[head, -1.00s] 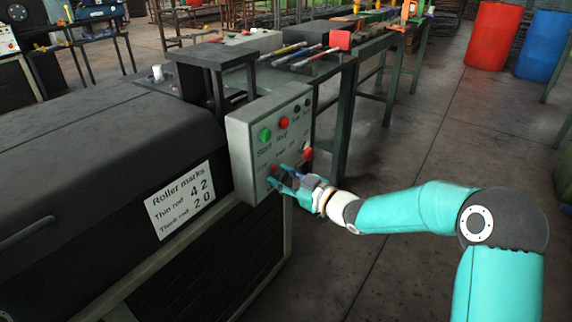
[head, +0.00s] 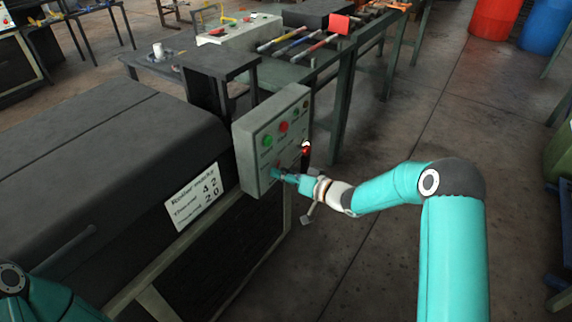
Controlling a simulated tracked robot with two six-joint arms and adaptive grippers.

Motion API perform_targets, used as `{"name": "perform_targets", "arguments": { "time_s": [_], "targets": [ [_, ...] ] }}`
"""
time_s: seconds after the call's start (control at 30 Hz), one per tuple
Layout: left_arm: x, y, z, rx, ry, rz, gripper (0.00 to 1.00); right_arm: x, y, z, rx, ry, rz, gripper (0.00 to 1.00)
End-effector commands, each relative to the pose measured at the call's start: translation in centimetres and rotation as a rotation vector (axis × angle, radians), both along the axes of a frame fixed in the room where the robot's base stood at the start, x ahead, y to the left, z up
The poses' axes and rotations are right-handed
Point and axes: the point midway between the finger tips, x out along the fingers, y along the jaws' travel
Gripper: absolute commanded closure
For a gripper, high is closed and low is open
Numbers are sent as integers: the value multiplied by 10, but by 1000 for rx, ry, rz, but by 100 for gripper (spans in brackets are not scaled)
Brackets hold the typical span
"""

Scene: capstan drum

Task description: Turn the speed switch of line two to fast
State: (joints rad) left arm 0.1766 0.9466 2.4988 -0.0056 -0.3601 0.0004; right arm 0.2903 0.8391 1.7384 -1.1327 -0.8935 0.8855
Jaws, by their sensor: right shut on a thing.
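A grey control box (head: 246,149) stands at the end of the dark machine, in the middle of the head view. The switch's pointing direction cannot be seen. Part of my left arm shows at the lower left; its gripper is out of view.
The machine (head: 100,150) fills the left side, with a white roller marks sign (head: 193,196). Behind the box a green bench (head: 290,70) holds several coloured-handled tools. Red (head: 495,17) and blue (head: 546,25) barrels stand at the back.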

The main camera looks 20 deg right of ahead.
Motion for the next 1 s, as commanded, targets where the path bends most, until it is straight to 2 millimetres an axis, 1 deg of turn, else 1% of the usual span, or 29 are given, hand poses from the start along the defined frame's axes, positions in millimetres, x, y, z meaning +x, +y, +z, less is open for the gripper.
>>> {"name": "perform_targets", "arguments": {
  "time_s": [0.03,0.3,0.83,0.87,1.0],
  "targets": [
    [0,0,8,0,0,0,60,3,-4,8,25,10,-10,97],
    [0,0,19,0,0,0,60,4,-4,6,112,76,-10,97],
    [0,0,20,0,0,0,60,4,-5,4,134,93,-13,97],
    [0,0,20,0,0,0,60,4,-5,4,134,93,-13,61],
    [0,0,20,0,0,0,60,3,-4,3,133,96,-11,38]
  ]
}}
